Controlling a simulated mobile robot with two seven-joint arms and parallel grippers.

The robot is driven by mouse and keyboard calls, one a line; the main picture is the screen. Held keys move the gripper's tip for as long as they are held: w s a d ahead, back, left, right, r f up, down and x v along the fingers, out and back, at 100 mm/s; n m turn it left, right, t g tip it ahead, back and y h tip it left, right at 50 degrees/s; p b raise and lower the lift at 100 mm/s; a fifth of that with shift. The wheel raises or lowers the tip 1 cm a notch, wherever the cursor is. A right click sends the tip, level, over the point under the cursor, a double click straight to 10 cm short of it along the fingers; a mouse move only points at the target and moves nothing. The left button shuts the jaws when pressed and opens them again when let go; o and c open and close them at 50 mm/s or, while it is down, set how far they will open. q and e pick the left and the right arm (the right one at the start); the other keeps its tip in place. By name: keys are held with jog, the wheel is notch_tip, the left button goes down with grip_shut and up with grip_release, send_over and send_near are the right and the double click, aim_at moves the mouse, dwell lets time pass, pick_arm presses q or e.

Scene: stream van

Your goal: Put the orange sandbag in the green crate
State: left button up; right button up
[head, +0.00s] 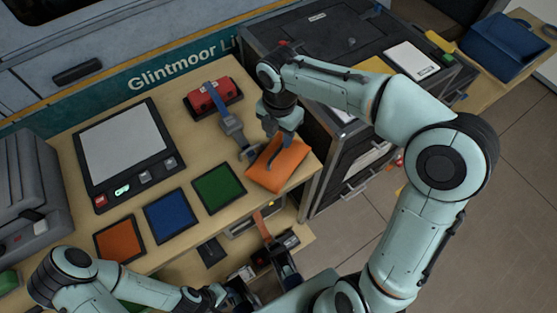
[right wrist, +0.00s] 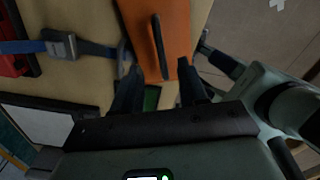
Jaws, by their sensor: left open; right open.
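The orange sandbag (head: 284,170) lies on the wooden bench near its right front corner, with a dark strap handle along its top. My right gripper (head: 271,148) is open just above the sandbag. In the right wrist view the sandbag (right wrist: 177,22) and its handle show between and beyond the open fingers (right wrist: 160,80); I cannot tell whether they touch. My left gripper (head: 212,296) is low at the bottom of the head view, apart from the sandbag. I cannot make out a green crate for certain; a green edge (head: 9,282) shows at the lower left.
Orange (head: 119,238), blue (head: 171,215) and green (head: 218,187) flat squares lie on the bench. Behind them are a scale-like device (head: 124,148) and a red item with a blue strap (head: 212,97). A dark cabinet (head: 320,45) stands right of the bench.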

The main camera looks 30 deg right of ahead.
aim_at(279, 150)
jog(key=f, duration=0.3)
jog(key=f+b, duration=0.1)
jog(key=f, duration=0.1)
jog(key=shift+s+a+f, duration=0.2)
jog(key=shift+f, duration=0.2)
grip_shut()
jog(key=shift+w+r, duration=0.1)
jog(key=shift+r, duration=0.05)
dwell(1.0)
